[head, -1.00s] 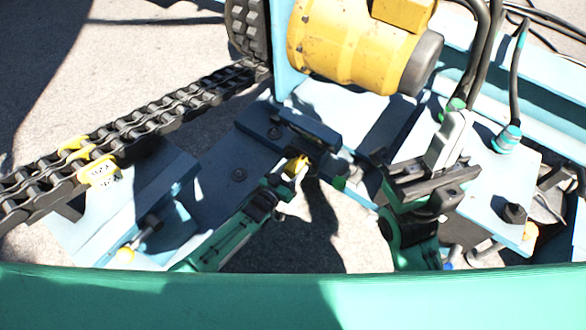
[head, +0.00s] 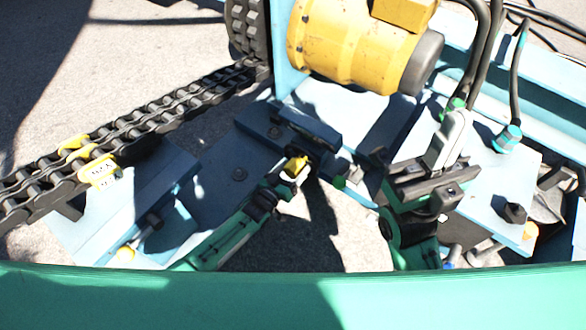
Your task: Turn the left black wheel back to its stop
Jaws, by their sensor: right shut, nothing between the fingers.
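My right gripper (head: 432,182) is shut over the blue plate on the right, beside a grey lever-like part (head: 449,138).
A black chain (head: 130,136) crosses the left side. A yellow motor (head: 340,50) stands at the top centre. Black cables with teal ends (head: 507,138) rise at the right. Another black knob (head: 514,213) sits at the lower right. A green bar (head: 290,300) spans the bottom.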

